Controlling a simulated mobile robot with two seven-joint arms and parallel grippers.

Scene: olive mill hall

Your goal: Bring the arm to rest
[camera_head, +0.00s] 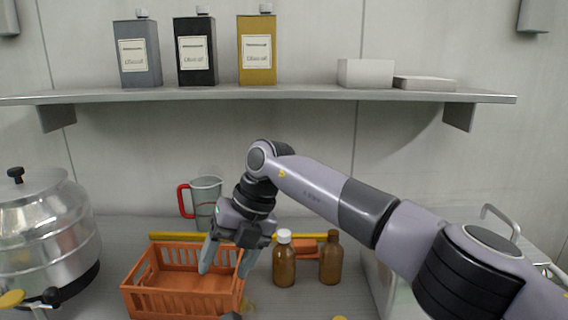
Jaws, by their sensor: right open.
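My right arm comes in from the right and bends down over the counter. Its gripper (226,266) is open, with the fingers pointing down at the right part of an orange crate (180,303). I see nothing between the fingers. The crate looks empty where its inside shows. Whether the fingertips are inside the crate or in front of it, I cannot tell.
Two brown bottles, one white-capped (284,262) and one dark-capped (331,260), stand right of the gripper. A measuring jug (207,194) stands behind. A steel vessel (45,225) is at left. A shelf (270,92) holding tins and white boxes runs above.

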